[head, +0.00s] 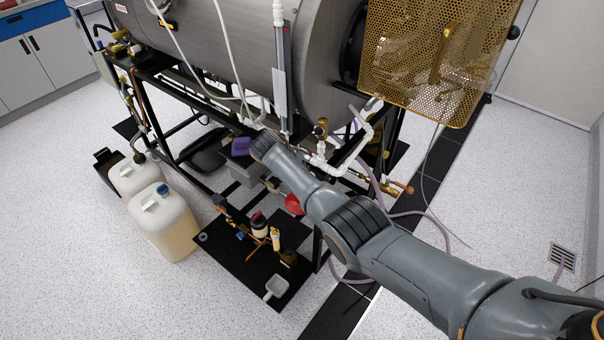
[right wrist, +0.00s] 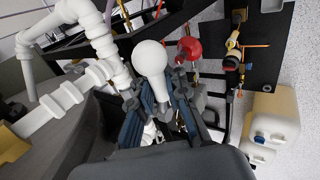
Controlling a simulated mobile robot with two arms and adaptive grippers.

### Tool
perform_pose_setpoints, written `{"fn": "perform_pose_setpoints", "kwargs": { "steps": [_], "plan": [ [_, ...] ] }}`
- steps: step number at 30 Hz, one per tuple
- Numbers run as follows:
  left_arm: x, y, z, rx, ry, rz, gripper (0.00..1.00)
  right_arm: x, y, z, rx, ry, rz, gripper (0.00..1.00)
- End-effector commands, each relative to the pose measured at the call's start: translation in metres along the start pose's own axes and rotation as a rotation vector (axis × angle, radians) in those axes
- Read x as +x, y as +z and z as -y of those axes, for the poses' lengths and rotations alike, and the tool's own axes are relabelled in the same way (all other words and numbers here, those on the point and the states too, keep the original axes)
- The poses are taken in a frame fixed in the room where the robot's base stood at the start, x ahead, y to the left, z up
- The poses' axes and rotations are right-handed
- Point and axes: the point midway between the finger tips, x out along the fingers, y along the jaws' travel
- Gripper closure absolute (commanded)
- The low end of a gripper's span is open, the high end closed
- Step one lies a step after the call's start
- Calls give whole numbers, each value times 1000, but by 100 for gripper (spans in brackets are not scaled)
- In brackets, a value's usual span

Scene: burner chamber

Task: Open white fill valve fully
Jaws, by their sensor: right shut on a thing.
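The white fill valve shows in the right wrist view as a white handle with a rounded end (right wrist: 150,58), beside white pipe fittings. My right gripper (right wrist: 157,97) has its dark fingers on either side of the handle and is shut on it. The handle's rounded end sticks out past the fingers; its lower part is partly hidden between them. In the head view my right arm reaches in from the lower right to the frame under the chamber. The gripper and the handle are hidden or too small to tell there. My left gripper is in neither view.
White pipes (head: 320,160) run close to my right arm. A steel chamber (head: 235,40) and a perforated brass guard (head: 435,60) stand above. A red handle (right wrist: 190,48) is near the gripper. Jugs (head: 163,222) stand at the left. Floor is clear at the front left.

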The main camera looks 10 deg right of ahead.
Motion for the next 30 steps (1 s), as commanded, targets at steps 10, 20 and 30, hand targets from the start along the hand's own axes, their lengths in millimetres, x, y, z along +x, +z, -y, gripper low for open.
{"fn": "perform_pose_setpoints", "kwargs": {
  "steps": [10, 20, 30],
  "plan": [
    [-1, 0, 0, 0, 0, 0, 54, -4, -3, -2, -1, 4, -8, 71],
    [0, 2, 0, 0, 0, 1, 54, -2, -2, -1, 0, 3, -4, 63],
    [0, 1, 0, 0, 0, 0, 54, -27, -2, 0, 2, 3, -8, 63]
  ]
}}
